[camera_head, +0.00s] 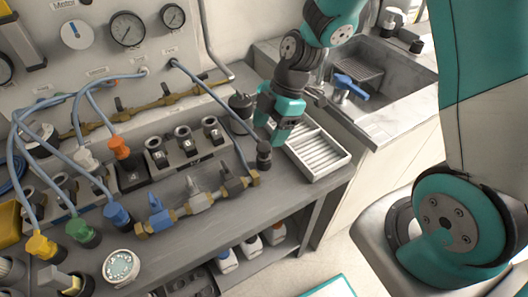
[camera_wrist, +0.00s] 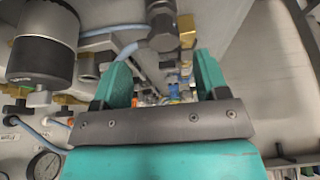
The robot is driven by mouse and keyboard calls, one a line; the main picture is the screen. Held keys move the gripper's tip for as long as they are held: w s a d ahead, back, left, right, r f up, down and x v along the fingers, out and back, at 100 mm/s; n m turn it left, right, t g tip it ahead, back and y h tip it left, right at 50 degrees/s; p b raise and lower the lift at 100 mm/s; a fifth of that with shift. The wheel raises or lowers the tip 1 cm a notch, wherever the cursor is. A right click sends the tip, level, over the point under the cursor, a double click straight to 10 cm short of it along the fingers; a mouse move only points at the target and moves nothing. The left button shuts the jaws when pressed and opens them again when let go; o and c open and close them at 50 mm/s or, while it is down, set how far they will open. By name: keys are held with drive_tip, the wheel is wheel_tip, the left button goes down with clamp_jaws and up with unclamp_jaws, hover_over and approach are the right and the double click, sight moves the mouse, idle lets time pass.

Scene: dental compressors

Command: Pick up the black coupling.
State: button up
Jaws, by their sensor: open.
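A dark upright fitting (camera_head: 264,155) stands at the right end of the bench, just below my gripper (camera_head: 270,122). It looks like the black coupling, though I cannot be sure. In the wrist view a dark fitting (camera_wrist: 162,22), likely the same one, shows at the top beside a brass piece, with a blue-grey hose leading to it. My gripper is open in the wrist view (camera_wrist: 163,75), with its two teal fingers apart and nothing clearly held between them. In the head view my gripper partly hides the area around the fitting.
A brass and steel manifold (camera_head: 198,204) lies along the bench front. Blue (camera_head: 117,215), green (camera_head: 82,232) and yellow (camera_head: 40,246) hose couplings are at the left; an orange one (camera_head: 120,147) is mid-bench. A white slatted tray (camera_head: 318,155) is at right. A dark-and-silver cylinder (camera_wrist: 40,48) is close in the wrist view.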

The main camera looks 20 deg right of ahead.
sight(265, 146)
drive_tip(key=x, duration=0.5)
drive_tip(key=shift+s+d+f+p, duration=0.15)
drive_tip(key=shift+s+f+p, duration=0.15)
drive_tip(key=shift+f+p, duration=0.05)
drive_tip(key=c, duration=1)
